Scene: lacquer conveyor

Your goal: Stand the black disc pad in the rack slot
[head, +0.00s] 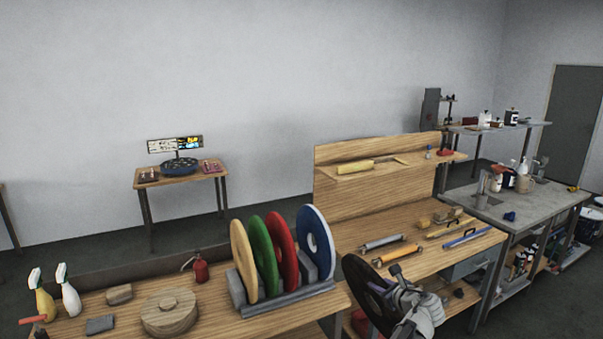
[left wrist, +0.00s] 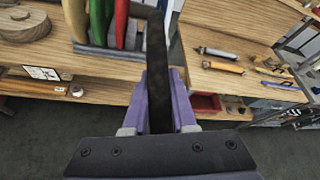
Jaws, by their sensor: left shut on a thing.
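The black disc pad (head: 366,288) is held upright by my left gripper (head: 397,284), in front of the wooden workbench and right of the rack. In the left wrist view the black disc pad (left wrist: 157,70) shows edge-on between the purple fingers of my left gripper (left wrist: 162,88), which is shut on it. The grey rack (head: 285,304) stands on the near wooden table, apart from the pad. It holds yellow, green, red and blue-and-white discs upright. A wider gap shows between the red and blue discs. The rack (left wrist: 108,53) also shows in the left wrist view. My right gripper is not in view.
The near table (head: 225,318) also bears a round wooden block (head: 169,312), a red extinguisher-like bottle (head: 201,268) and two spray bottles (head: 68,292). The workbench (head: 400,255) at right holds rollers (head: 397,255). A strip of bare tabletop lies in front of the rack.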

